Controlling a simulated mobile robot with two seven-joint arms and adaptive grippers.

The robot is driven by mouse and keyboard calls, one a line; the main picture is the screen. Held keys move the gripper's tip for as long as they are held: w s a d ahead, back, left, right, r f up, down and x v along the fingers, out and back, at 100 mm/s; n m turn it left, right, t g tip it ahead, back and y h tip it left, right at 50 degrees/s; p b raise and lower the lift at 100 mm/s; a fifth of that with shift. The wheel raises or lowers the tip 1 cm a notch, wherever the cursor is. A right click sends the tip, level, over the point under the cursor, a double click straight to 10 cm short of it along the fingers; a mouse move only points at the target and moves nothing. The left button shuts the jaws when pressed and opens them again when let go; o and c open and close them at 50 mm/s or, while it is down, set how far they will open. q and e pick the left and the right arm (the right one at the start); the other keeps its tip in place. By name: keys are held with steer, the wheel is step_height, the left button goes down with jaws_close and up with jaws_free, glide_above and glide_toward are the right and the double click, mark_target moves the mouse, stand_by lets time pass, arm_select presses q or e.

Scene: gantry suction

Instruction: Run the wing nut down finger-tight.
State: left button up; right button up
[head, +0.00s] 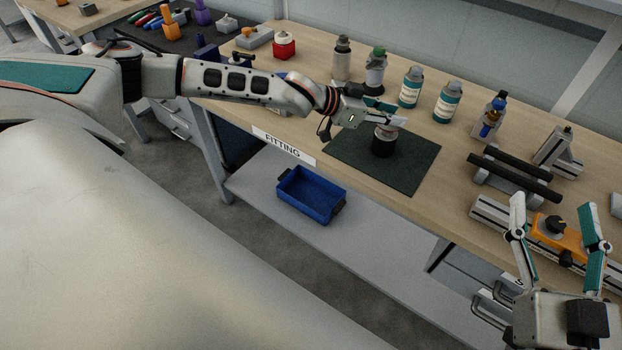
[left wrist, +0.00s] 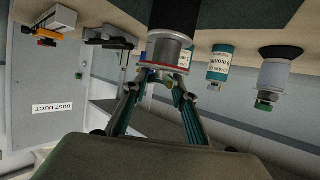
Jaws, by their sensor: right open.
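A short round fitting with a black base (head: 382,148) and a grey upper part stands upright on a dark green mat (head: 410,175). In the left wrist view the fitting (left wrist: 172,48) appears inverted at top centre. My left gripper (head: 388,112) is at the top of the fitting. Its two fingers close in around a small part at the fitting's end in the left wrist view (left wrist: 163,77). The wing nut is too small and hidden to make out, and I cannot tell whether the fingers grip it. My right gripper (head: 556,208) is open and empty at lower right.
Several bottles (head: 411,87) stand behind the mat. Black bars on a stand (head: 515,172) and an orange device with a black knob (head: 558,235) are at the right. A blue bin (head: 310,196) sits on the lower shelf. The mat's front part is clear.

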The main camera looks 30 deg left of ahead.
arm_select(q)
steer(key=shift+s+f+n+y, duration=0.1)
steer(key=shift+n+y, duration=0.2)
steer(key=shift+n, duration=0.1)
steer(key=shift+n+t+y, duration=0.4)
steer(key=shift+t+y, duration=0.1)
steer(key=v, duration=0.8)
steer(key=s+d+f+m, duration=0.35)
steer(key=s+d, duration=0.25)
steer(key=d, duration=0.5)
steer(key=s+a+f+n+g+y+b, duration=0.1)
steer(key=s+a+f+n+y+b, duration=0.1)
steer(key=s+a+f+y, duration=0.6)
steer(key=shift+s+a+f+n, duration=0.45)
steer(key=shift+s+a+f, duration=2.2)
steer(key=shift+f, duration=0.9)
steer(key=shift+w+a, duration=0.25)
